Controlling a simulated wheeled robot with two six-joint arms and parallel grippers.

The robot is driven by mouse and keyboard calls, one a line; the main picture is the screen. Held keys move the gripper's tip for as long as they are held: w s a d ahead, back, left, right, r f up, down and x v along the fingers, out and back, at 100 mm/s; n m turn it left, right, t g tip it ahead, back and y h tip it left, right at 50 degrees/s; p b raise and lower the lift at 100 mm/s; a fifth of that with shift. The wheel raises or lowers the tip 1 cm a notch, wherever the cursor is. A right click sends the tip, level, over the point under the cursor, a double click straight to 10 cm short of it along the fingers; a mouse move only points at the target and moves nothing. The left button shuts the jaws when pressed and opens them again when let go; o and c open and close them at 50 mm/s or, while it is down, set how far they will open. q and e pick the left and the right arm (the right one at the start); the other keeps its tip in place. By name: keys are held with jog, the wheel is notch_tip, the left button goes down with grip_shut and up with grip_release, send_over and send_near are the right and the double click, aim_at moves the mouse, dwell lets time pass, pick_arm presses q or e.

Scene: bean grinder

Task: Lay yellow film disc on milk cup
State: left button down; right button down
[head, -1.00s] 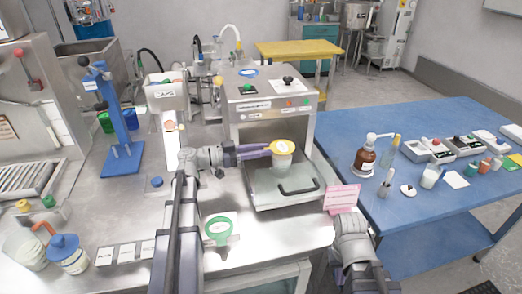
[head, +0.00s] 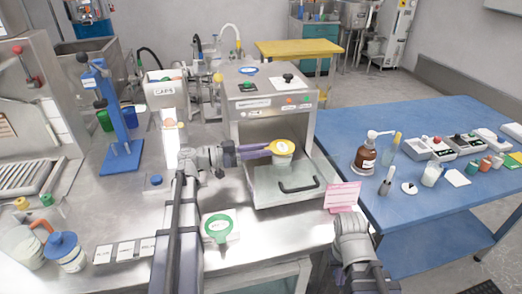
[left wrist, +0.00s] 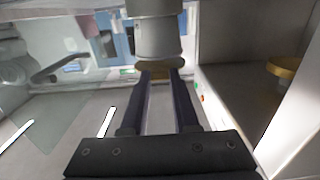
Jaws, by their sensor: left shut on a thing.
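The yellow film disc (head: 283,146) has a pale centre and a tab toward the left. My left gripper (head: 266,147) is shut on that tab from the left. The disc sits directly over the white milk cup (head: 281,160), covering its mouth in the head view. In the left wrist view the disc's edge (left wrist: 160,70) shows at the fingertips, close against the cup (left wrist: 157,40). I cannot tell if disc and cup touch all round. The cup stands on the machine's front tray (head: 265,187). My right arm's end shows at the bottom right; its fingers are not clear.
The steel sealing machine (head: 268,105) stands right behind the cup. A pink sign (head: 343,194) stands at the tray's right front. A green ring tool (head: 218,228) lies at the front. A blue table (head: 430,220) with bottles and devices is at the right.

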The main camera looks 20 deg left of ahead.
pick_arm(q)
jog(key=shift+f+b, duration=0.7)
dwell(0.7)
dwell(0.5)
jog(key=shift+c, duration=0.2)
grip_release()
dwell(0.4)
jog(key=v, duration=0.7)
dwell(0.7)
jog(key=shift+r, duration=0.1)
